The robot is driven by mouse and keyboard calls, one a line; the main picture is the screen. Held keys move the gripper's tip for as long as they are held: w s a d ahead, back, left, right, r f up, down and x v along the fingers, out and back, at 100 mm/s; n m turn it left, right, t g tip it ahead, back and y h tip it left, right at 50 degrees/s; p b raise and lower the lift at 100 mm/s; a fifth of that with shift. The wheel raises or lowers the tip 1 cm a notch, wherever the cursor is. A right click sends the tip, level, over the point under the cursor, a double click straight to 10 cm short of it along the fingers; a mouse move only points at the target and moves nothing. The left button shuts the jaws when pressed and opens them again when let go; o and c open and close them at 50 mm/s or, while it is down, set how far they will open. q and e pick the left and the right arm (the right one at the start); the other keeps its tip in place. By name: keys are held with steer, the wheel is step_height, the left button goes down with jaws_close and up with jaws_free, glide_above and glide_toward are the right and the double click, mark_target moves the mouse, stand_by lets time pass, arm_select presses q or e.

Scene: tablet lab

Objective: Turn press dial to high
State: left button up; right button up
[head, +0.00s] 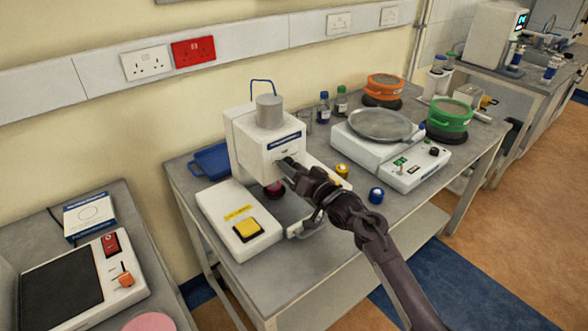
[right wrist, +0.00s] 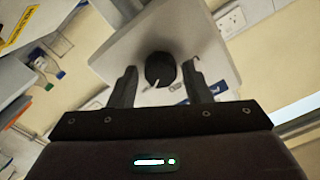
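The white tablet press (head: 262,143) stands on the grey bench, with its front facing the room. Its black round dial (right wrist: 160,69), with a white pointer mark, shows in the right wrist view. The pointer aims toward the lower left of that picture. My right gripper (head: 287,164) is at the front of the press head and hides most of the dial in the head view. In the right wrist view my right gripper (right wrist: 160,78) is open, one finger on each side of the dial, with gaps between. My left gripper is not in view.
A balance-like white device (head: 385,145) with a round metal pan stands to the right.

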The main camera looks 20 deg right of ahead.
steer(key=shift+o, duration=0.7)
steer(key=b+v, duration=0.2)
steer(key=v, duration=0.5)
steer(key=shift+s+d, duration=0.15)
steer(key=shift+s, duration=0.2)
